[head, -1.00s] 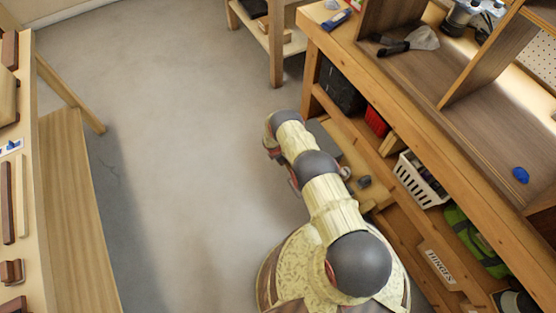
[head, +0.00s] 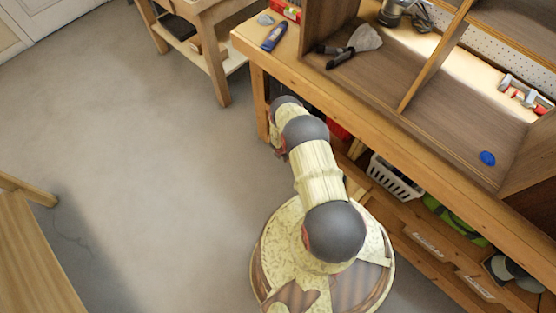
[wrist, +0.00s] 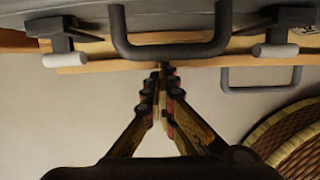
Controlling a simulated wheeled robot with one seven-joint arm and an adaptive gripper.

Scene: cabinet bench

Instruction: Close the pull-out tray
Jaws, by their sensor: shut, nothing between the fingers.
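In the wrist view, a pale wooden edge (wrist: 100,68), apparently the pull-out tray's front, runs across the top. A thin dark handle (wrist: 262,89) hangs from it at the right. My gripper (wrist: 163,68) is shut and empty, its tips at this edge, left of the handle; I cannot tell whether they touch. Above the edge is a grey case-like thing (wrist: 250,17) with a thick dark handle (wrist: 170,50) and two latch-like parts with pale ends. In the head view my arm hides the gripper and most or all of the tray.
The wooden bench (head: 395,125) runs diagonally at the right, with a white basket (head: 393,178) on its lower shelf. A blue object (head: 487,158) lies on its top. A smaller table (head: 215,60) stands behind. The grey floor (head: 150,150) left of my arm is clear.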

